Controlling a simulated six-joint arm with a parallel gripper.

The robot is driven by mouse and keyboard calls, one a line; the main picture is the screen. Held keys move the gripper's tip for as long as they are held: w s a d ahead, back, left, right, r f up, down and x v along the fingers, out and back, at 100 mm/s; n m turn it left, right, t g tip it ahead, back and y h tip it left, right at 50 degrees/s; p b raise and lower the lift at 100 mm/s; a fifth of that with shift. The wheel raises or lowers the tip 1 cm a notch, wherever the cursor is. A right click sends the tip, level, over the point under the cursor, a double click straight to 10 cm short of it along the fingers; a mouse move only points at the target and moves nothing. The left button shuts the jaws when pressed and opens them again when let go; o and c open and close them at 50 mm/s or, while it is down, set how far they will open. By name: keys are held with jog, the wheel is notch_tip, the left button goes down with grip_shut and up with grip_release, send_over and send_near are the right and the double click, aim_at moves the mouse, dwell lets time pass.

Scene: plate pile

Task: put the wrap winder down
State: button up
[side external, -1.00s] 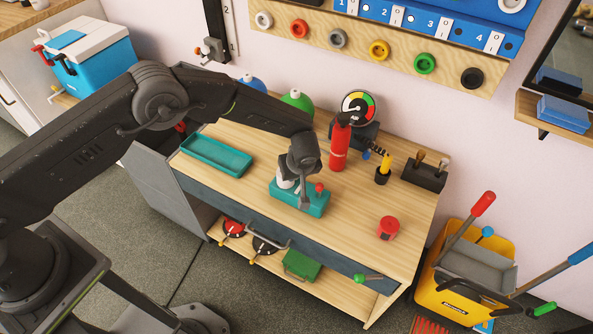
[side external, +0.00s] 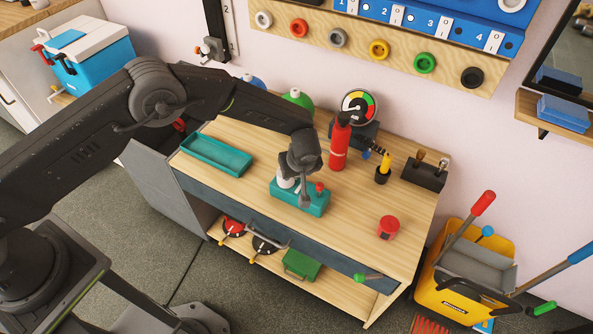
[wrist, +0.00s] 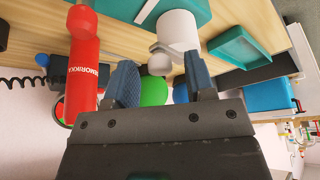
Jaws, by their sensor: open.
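The likely wrap winder, a teal base (side external: 317,208) with a white roll (side external: 286,182) and a small red knob (side external: 320,187), sits on the wooden bench top. In the wrist view, the white roll (wrist: 178,30) stands out from the teal base (wrist: 188,10), with a pale round knob at its end. My gripper (side external: 304,201) is over the winder in the side view and hides part of it. In the wrist view my gripper (wrist: 163,84) is open, with its blue-padded fingers apart and nothing held between them.
A red cylinder (side external: 339,147) stands behind the winder, near a round gauge (side external: 358,107). A teal tray (side external: 217,155) lies to the left. A red tape-like roll (side external: 388,228) and a yellow-handled tool in a black holder (side external: 383,172) are to the right.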

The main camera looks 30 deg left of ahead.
jog(key=v, duration=1.1)
jog(key=shift+r, duration=0.15)
jog(key=s+a+r+m+h, duration=0.1)
jog(key=s+a+r, duration=0.25)
jog(key=r, duration=0.35)
jog(key=s+a+r+m, duration=0.1)
jog(key=s+a+r, duration=0.1)
jog(key=a+r, duration=0.4)
jog(key=s+a+r+m+h, duration=0.1)
jog(key=s+a+r+m, duration=0.15)
jog(key=r, duration=0.55)
jog(key=s+a+r+m, duration=0.1)
jog(key=s+a, duration=0.1)
jog(key=s, duration=0.5)
jog(key=s+a+r+m+t+h, duration=0.1)
jog(key=s+a+r+m, duration=0.1)
jog(key=s, duration=0.4)
jog(key=s+a+r+m+t, duration=0.1)
jog(key=s+a, duration=0.3)
jog(key=s, duration=0.3)
jog(key=shift+s+a+r+m, duration=0.2)
jog(key=shift+s+m, duration=0.1)
jog(key=shift+m, duration=0.05)
